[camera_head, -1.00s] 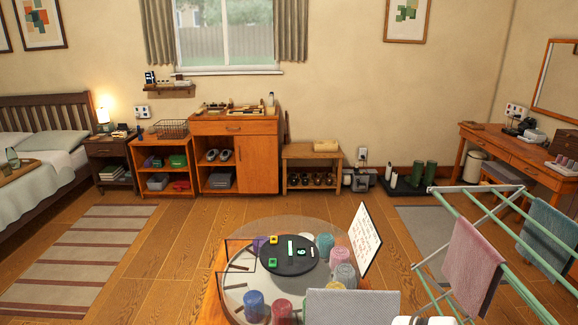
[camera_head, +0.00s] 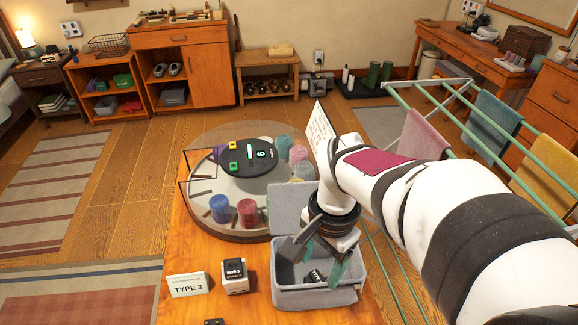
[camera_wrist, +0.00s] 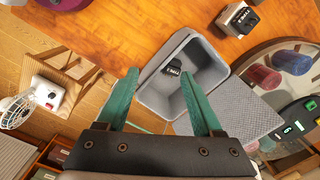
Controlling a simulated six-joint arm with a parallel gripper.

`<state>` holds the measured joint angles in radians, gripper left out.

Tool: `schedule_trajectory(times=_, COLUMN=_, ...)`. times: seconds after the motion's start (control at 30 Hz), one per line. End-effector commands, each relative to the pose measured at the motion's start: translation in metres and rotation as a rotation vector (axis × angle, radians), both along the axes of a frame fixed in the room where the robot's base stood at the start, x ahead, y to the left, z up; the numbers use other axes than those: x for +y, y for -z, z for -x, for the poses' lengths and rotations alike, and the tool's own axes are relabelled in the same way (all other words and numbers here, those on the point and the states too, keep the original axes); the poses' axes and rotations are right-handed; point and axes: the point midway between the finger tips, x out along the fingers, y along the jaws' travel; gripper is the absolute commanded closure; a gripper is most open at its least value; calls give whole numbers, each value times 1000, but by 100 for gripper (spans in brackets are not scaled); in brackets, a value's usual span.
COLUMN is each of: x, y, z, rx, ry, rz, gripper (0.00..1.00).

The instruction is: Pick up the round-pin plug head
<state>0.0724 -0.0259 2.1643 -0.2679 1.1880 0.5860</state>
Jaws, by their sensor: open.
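A white block with a black top (camera_head: 234,276) stands left of the bin beside a "TYPE 3" card (camera_head: 187,285).
A round turntable (camera_head: 215,225) with coloured cups lies behind. A drying rack (camera_head: 459,130) stands at right. Bare tabletop (camera_head: 200,255) lies left of the bin.

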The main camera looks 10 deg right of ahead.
Motion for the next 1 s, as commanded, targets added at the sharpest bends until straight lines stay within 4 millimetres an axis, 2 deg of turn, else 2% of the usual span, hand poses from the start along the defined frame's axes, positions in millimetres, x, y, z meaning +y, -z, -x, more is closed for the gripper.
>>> schedule_trajectory(times=0.03, x=-9, y=11, z=-24, rx=10, ry=81, rz=16, gripper=32)
schedule_trajectory(times=0.1, x=-20, y=24, z=-51, rx=7, ry=185, rz=36, gripper=32)
schedule_trajectory(times=0.2, x=-27, y=39, z=-69, rx=5, ry=262, rz=49, gripper=32)
schedule_trajectory(times=0.27, x=-28, y=51, z=-72, rx=6, ry=274, rz=51, gripper=32)
schedule_trajectory(times=0.5, x=-27, y=118, z=-70, rx=8, ry=274, rz=50, gripper=32)
schedule_trajectory(times=0.7, x=-26, y=146, z=-70, rx=5, ry=273, rz=50, gripper=32)
schedule_trajectory(times=0.9, x=-22, y=185, z=-67, rx=7, ry=271, rz=50, gripper=32)
schedule_trajectory(times=1.0, x=-22, y=194, z=-67, rx=4, ry=272, rz=51, gripper=32)
